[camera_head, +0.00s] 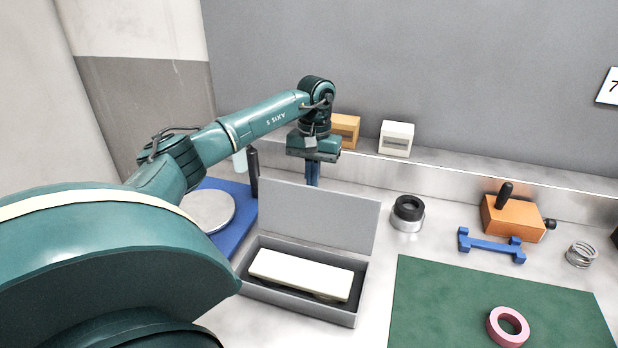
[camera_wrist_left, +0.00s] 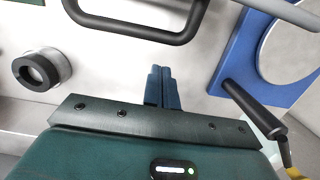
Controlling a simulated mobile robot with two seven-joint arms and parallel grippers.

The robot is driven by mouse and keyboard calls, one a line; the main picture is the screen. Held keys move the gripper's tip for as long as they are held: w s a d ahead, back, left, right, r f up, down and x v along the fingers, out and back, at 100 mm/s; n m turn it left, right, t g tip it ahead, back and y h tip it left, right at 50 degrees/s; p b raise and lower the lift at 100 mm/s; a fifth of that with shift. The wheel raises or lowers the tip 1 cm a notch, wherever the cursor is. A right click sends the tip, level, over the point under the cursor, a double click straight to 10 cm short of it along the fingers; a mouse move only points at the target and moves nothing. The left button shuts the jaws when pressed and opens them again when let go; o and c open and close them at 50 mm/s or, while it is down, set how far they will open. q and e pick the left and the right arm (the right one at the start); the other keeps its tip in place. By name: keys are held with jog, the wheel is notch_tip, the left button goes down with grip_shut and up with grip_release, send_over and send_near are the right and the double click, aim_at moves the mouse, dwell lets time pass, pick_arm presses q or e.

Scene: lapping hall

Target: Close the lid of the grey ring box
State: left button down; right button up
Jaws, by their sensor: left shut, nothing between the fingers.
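The grey ring box (camera_head: 296,302) stands on the bench in the head view, with a pale block (camera_head: 300,274) lying inside. Its grey lid (camera_head: 318,217) is open and stands up along the back edge, leaning slightly back. My left gripper (camera_head: 313,178) points down just behind the lid, near its upper left part. Its blue fingertips are partly hidden by the lid, and I cannot tell if they touch it. In the left wrist view the two fingers (camera_wrist_left: 163,88) are together with nothing between them. My right gripper is not in view.
A blue board (camera_head: 243,222) with a round plate and a dark upright handle (camera_head: 253,170) stands left of the box. A black-topped metal ring (camera_head: 407,213) stands to the right. A green mat (camera_head: 450,310) with a pink ring (camera_head: 508,327) lies at front right. A ledge runs behind.

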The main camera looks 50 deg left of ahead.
pick_arm(q)
jog(key=shift+s+d+r, duration=0.3)
jog(key=shift+s+r, duration=0.05)
jog(key=shift+s, duration=0.25)
jog(key=shift+s+d+r, duration=0.3)
jog(key=shift+s, duration=0.25)
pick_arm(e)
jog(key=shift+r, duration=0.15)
pick_arm(q)
jog(key=shift+s+d+r+t+y, duration=0.15)
jog(key=shift+s+r+t+y, duration=0.15)
jog(key=shift+t+y, duration=0.35)
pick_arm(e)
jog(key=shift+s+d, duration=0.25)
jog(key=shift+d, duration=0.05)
pick_arm(q)
jog(key=shift+t, duration=0.25)
